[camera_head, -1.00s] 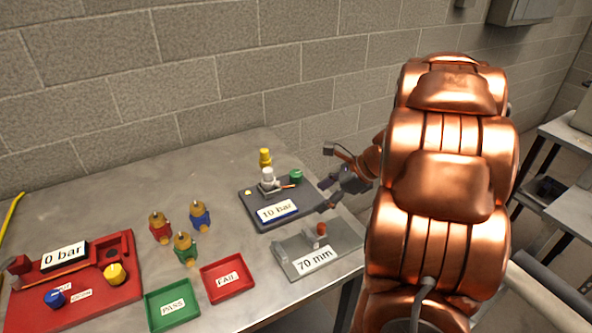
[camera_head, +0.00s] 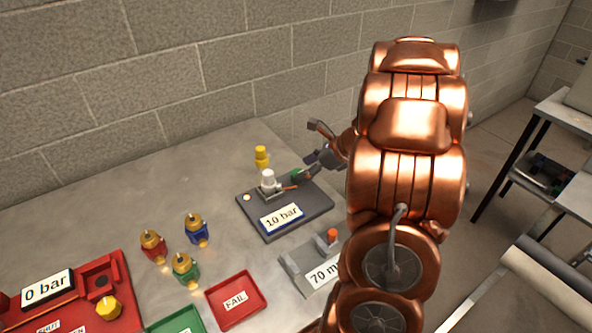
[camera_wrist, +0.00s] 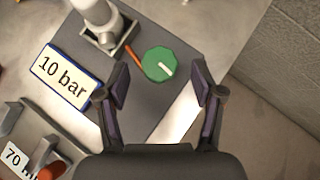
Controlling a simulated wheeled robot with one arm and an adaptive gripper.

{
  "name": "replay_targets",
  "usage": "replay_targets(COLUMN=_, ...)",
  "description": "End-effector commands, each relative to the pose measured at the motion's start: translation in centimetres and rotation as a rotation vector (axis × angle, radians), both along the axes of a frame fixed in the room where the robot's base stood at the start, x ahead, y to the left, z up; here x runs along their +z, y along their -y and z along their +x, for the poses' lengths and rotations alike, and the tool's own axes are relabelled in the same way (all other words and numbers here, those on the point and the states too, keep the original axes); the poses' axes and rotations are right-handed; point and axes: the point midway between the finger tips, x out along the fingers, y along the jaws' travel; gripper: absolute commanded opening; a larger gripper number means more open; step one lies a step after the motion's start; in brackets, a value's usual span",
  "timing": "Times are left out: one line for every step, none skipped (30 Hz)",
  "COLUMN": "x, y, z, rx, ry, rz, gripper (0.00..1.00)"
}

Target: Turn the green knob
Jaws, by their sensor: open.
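The green knob (camera_wrist: 160,65) is a faceted disc with a white pointer line, on the dark grey panel (camera_wrist: 75,40) labelled "10 bar". In the wrist view it lies ahead of my gripper (camera_wrist: 160,90), roughly centred between the two open fingers and a little beyond their tips. I cannot tell whether the fingers touch it. In the head view the knob (camera_head: 297,174) is at the panel's right side, partly covered by my gripper (camera_head: 312,170).
A white fitting (camera_head: 268,180) with an orange lever stands left of the knob, and a yellow cylinder (camera_head: 261,156) behind it. A grey "70 mm" fixture (camera_head: 300,262) is in front. Three brass-topped valves, a red FAIL tray (camera_head: 240,318) and a red "0 bar" station (camera_head: 122,290) are left.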

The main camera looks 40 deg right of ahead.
Motion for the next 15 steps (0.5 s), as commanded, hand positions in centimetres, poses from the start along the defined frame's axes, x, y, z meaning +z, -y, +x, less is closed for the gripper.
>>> replay_targets(x=-0.5, y=-0.4, z=0.4, rx=0.004, ry=-0.003, rz=0.002, gripper=0.67)
replay_targets(x=-0.7, y=-0.6, z=0.6, rx=0.004, ry=-0.003, rz=0.002, gripper=0.67)
replay_targets(x=-1.1, y=-0.8, z=0.9, rx=0.002, ry=-0.001, rz=0.002, gripper=0.67)
replay_targets(x=-1.3, y=-0.8, z=1.1, rx=0.002, ry=-0.001, rz=0.0, gripper=0.67)
replay_targets(x=-1.5, y=-0.9, z=1.3, rx=0.001, ry=-0.002, rz=-0.001, gripper=0.67)
replay_targets(x=-1.8, y=-1.1, z=1.5, rx=0.002, ry=-0.001, rz=-0.002, gripper=0.67)
replay_targets(x=-1.9, y=-1.2, z=1.7, rx=0.001, ry=-0.002, rz=-0.001, gripper=0.67)
replay_targets(x=-2.1, y=-1.3, z=1.8, rx=0.001, ry=-0.002, rz=-0.001, gripper=0.67)
replay_targets(x=-2.3, y=-1.4, z=1.9, rx=0.003, ry=-0.002, rz=-0.001, gripper=0.67)
replay_targets(x=-2.3, y=-1.4, z=2.0, rx=0.003, ry=-0.002, rz=-0.001, gripper=0.67)
replay_targets(x=-2.4, y=-1.5, z=2.0, rx=0.003, ry=-0.002, rz=-0.001, gripper=0.67)
replay_targets(x=-2.5, y=-1.5, z=2.0, rx=0.003, ry=-0.002, rz=-0.001, gripper=0.67)
replay_targets(x=-2.5, y=-1.5, z=2.1, rx=0.003, ry=-0.002, rz=-0.001, gripper=0.67)
replay_targets(x=-2.5, y=-1.5, z=2.1, rx=0.004, ry=-0.001, rz=-0.002, gripper=0.67)
replay_targets(x=-2.5, y=-1.5, z=2.1, rx=0.004, ry=-0.001, rz=-0.002, gripper=0.67)
